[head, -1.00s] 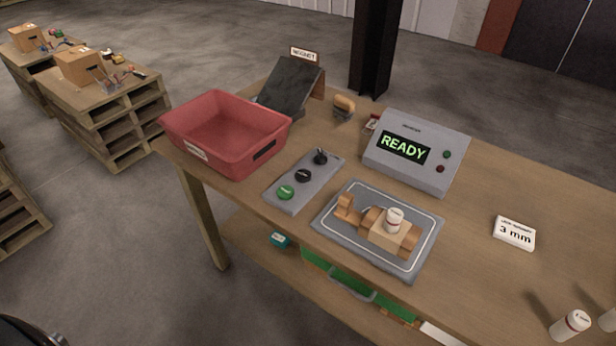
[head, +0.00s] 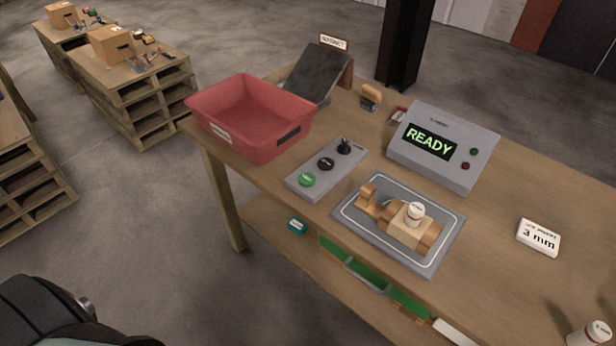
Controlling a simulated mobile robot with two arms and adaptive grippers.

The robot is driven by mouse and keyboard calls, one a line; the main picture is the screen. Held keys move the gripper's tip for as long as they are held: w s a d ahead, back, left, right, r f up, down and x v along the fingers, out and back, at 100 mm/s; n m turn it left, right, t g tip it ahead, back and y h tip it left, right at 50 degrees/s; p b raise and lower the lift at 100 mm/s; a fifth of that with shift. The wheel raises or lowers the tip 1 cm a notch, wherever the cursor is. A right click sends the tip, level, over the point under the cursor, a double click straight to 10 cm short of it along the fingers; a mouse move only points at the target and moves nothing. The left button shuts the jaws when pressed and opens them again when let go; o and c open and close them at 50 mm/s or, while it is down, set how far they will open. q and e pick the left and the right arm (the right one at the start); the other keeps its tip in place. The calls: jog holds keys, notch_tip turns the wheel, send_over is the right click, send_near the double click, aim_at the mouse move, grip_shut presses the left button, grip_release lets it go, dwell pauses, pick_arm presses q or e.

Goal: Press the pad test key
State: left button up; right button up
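The key panel (head: 327,168) is a grey box on the table, between the red bin and the grey pad. It carries a green key (head: 307,180) at its near end, a black key (head: 326,163) in the middle and a black lever (head: 345,146) at the far end. The key lettering is too small to read. The grey detector box (head: 479,178) shows READY in green.
A red bin (head: 212,132) stands at the table's left end, before a dark sloped plate (head: 310,75). A 3 mm card (head: 538,237) and a white bottle (head: 589,334) are at the right. Pallets with boxes (head: 110,45) stand on the floor at the left. Bare tabletop lies right of the pad.

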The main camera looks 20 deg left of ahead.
pick_arm(q)
grip_shut()
dwell(1.4)
